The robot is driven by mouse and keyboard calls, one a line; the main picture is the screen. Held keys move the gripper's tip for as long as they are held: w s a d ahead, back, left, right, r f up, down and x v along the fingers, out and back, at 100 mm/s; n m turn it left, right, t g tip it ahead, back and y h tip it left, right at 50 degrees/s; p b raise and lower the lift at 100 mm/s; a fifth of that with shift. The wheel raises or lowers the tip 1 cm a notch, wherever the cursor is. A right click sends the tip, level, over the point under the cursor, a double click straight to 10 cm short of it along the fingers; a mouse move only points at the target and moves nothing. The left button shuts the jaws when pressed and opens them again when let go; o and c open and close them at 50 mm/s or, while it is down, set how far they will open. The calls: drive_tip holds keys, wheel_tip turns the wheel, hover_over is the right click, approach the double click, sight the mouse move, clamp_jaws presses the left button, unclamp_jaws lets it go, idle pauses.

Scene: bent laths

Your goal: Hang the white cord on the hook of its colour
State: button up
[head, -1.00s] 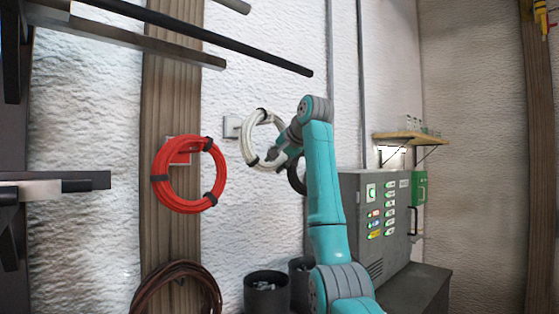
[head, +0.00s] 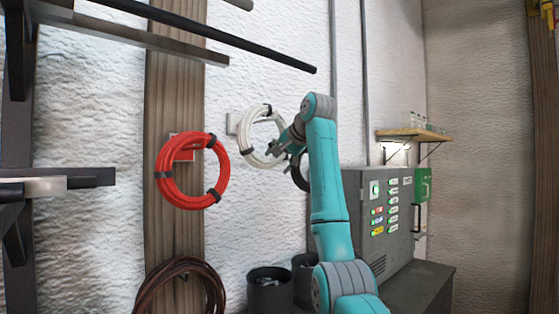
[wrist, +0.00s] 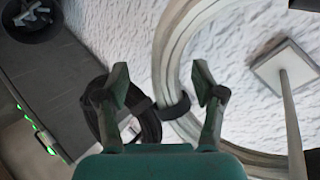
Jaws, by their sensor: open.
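The white cord (head: 246,135) is a coil with black ties, against the wall beside a white hook plate (head: 232,122). In the wrist view, the white cord (wrist: 169,50) curves around the white hook (wrist: 290,115), whose peg appears to pass through the coil. My gripper (head: 273,150) is at the coil's right side. In the wrist view, my gripper (wrist: 161,82) has its fingers spread, with part of the coil and a black tie showing between them. I cannot tell whether the fingers touch the cord.
A red cord (head: 162,165) hangs on a red hook at left. A black coil (head: 299,174) is partly hidden behind my arm. Dark bars (head: 240,47) jut out at upper left. A grey cabinet (head: 357,195) stands at right, with dark bins (head: 268,297) below.

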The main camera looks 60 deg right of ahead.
drive_tip(key=v, duration=0.7)
drive_tip(key=shift+s, duration=0.15)
drive_tip(key=shift+s+a+r, duration=0.1)
drive_tip(key=shift+a+r, duration=0.05)
